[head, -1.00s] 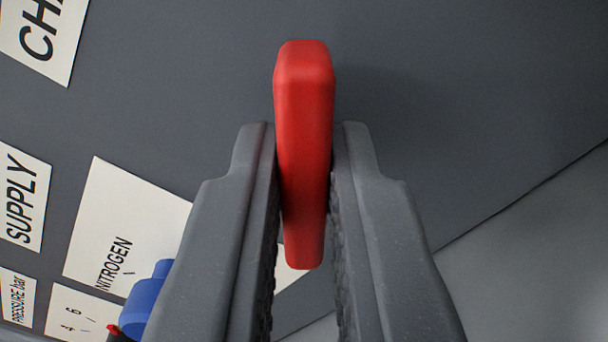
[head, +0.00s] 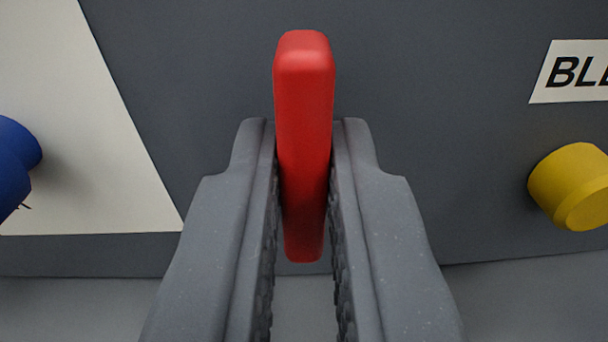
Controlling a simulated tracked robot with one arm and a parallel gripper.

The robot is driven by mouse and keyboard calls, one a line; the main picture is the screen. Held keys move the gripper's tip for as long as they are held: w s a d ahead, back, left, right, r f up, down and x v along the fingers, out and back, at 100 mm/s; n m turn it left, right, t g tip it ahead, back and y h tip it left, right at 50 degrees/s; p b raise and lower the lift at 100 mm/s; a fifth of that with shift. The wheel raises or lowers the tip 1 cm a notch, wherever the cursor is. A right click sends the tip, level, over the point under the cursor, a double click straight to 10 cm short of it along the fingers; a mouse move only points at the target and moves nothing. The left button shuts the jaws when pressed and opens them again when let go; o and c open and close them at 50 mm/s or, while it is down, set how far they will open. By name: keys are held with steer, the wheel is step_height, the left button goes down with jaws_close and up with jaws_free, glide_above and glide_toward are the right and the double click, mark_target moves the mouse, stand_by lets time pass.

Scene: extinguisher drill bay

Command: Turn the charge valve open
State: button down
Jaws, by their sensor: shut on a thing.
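A red bar-shaped handle (head: 304,105) stands in the middle of the head view, in front of the dark grey panel. I take it for the charge valve handle, but no label for it shows now. My gripper (head: 304,185) is shut on it, one finger on each side. The handle's top end sticks out past the fingertips. Its lower end shows between the fingers. The valve body behind the handle is hidden.
A blue knob (head: 14,165) sits at the left edge by a white plate (head: 80,130). A yellow knob (head: 572,187) is at the right, below a partly cut-off label reading "BL" (head: 575,72).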

steer(key=shift+d+f+n+p, duration=0.1)
steer(key=shift+f+n+p, duration=0.1)
steer(key=shift+n+p, duration=0.3)
steer(key=c, duration=1.5)
jaws_free()
steer(key=shift+r, duration=0.1)
steer(key=shift+s, duration=0.55)
steer(key=s+b, duration=0.1)
steer(key=s, duration=1.1)
steer(key=shift+s, duration=0.35)
